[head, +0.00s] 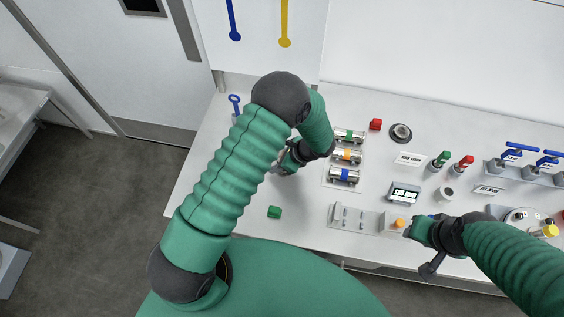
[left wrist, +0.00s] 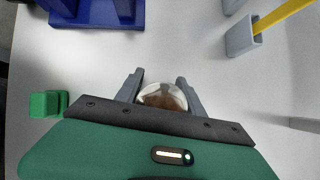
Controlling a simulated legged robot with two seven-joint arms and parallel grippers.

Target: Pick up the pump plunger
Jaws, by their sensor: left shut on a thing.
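My left gripper (head: 280,163) reaches down over the left part of the white bench, mostly behind my own arm in the head view. In the left wrist view, my left gripper (left wrist: 161,88) is shut on a round, shiny metal thing (left wrist: 163,95) with a brownish centre, which sits between its two grey fingers. I cannot tell for sure whether this is the pump plunger, or whether it touches the bench. My right gripper (head: 420,236) is at the bench's front edge, beside an orange-topped grey block (head: 398,224). Its jaws are too small to read.
A green block (head: 274,212) lies on the bench; it also shows in the left wrist view (left wrist: 45,104). A rack of banded metal cylinders (head: 345,156) stands right of my left gripper. A blue ring-handled tool (head: 235,102) stands at the back left. The front-left bench is mostly clear.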

